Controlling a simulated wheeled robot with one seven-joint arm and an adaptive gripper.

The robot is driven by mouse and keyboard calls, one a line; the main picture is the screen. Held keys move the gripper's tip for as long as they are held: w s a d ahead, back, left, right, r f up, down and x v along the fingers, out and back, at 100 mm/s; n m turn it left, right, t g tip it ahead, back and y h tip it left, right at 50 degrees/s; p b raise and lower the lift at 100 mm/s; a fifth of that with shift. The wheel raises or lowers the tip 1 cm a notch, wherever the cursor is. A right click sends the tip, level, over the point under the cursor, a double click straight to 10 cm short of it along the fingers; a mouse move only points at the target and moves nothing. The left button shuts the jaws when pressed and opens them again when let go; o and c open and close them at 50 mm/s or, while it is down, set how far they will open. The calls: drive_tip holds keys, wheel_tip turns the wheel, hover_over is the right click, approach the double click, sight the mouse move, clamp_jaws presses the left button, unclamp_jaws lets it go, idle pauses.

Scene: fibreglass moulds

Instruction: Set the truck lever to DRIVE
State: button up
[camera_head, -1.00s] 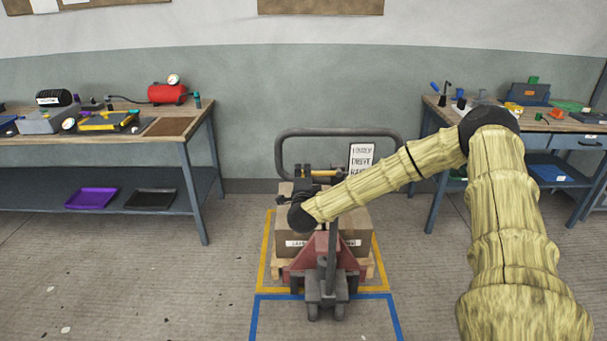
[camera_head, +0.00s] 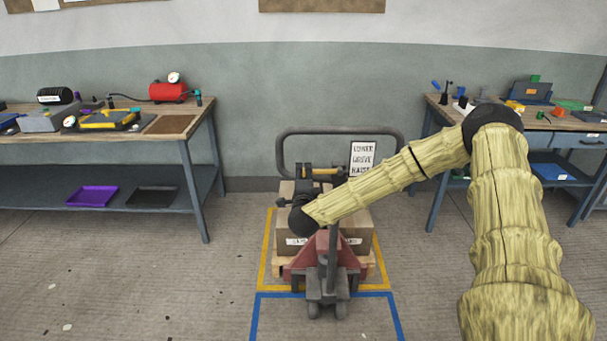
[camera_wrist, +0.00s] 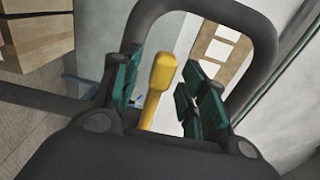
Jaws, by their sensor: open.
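The pallet truck (camera_head: 322,262) stands at the centre in the head view, with a dark loop handle (camera_head: 340,131) at its top. A white sign (camera_head: 362,160) on it reads LOWER, DRIVE, RAISE from top to bottom. In the wrist view a yellow lever (camera_wrist: 157,85) with a thick rounded end stands between the teal fingers of my gripper (camera_wrist: 161,75). The fingers are open, with a gap seen on both sides of the lever. The handle loop also shows behind it (camera_wrist: 262,40). In the head view my wrist partly hides the truck's control area, so the lever's setting is unclear.
A boxed load (camera_head: 357,228) on a pallet sits behind the truck inside a yellow floor outline (camera_head: 262,262). A blue outline (camera_head: 252,325) is in front. Workbenches stand left (camera_head: 190,137) and right (camera_head: 440,108). Floor at front left is clear.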

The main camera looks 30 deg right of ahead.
drive_tip(key=v, duration=0.6)
drive_tip(key=shift+a, duration=0.1)
idle(0.5)
